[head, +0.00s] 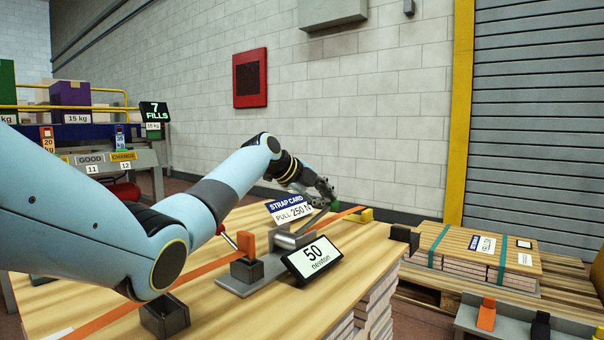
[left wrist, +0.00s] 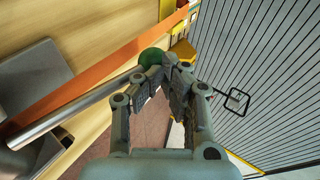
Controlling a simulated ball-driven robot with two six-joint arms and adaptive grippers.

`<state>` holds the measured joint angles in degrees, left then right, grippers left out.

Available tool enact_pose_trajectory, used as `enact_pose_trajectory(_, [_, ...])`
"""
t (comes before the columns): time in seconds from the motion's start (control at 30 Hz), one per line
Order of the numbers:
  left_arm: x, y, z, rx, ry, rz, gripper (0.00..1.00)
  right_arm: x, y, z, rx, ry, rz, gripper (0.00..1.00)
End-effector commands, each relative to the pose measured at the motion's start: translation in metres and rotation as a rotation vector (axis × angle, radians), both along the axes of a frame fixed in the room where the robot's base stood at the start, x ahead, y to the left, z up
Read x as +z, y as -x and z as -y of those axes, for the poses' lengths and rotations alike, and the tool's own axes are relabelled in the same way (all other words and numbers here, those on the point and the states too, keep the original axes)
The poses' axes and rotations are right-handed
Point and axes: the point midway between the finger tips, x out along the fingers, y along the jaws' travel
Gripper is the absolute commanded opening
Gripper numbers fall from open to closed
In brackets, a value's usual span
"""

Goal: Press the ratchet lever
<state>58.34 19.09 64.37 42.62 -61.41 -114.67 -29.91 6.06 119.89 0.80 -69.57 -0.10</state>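The ratchet lever is a grey rod (left wrist: 75,110) with a green knob (head: 334,205) at its end. It rises at a slant from the grey ratchet base (head: 290,240) on the wooden stack. My left gripper (head: 324,188) is at the knob end of the lever. In the left wrist view the fingertips (left wrist: 160,66) come together at the green knob (left wrist: 152,57), which is partly hidden behind them. The fingers look shut, with the knob beyond the tips rather than between them. Whether they touch it I cannot tell. My right gripper is not in view.
An orange strap (head: 190,272) runs across the stack. A display (head: 313,258) reads 50 newton. A strap card (head: 290,209) behind it says pull 250 N. A red-handled tool (head: 228,239) and an orange clip (head: 247,243) stand left of the ratchet. A strapped pallet (head: 470,250) is at right.

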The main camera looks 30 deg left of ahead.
Motion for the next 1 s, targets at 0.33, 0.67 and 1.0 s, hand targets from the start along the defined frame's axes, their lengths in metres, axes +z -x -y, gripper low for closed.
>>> enact_pose_trajectory(0.33, [0.038, 0.055, -0.023, 0.0, -0.009, 0.001, 0.0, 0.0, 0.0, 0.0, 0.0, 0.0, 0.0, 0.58])
enact_pose_trajectory(0.67, [0.062, 0.085, -0.034, 0.002, -0.004, 0.002, 0.0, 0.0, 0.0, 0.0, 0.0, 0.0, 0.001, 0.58])
enact_pose_trajectory(1.0, [0.063, 0.086, -0.034, 0.001, -0.003, 0.003, 0.0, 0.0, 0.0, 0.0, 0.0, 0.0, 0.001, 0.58])
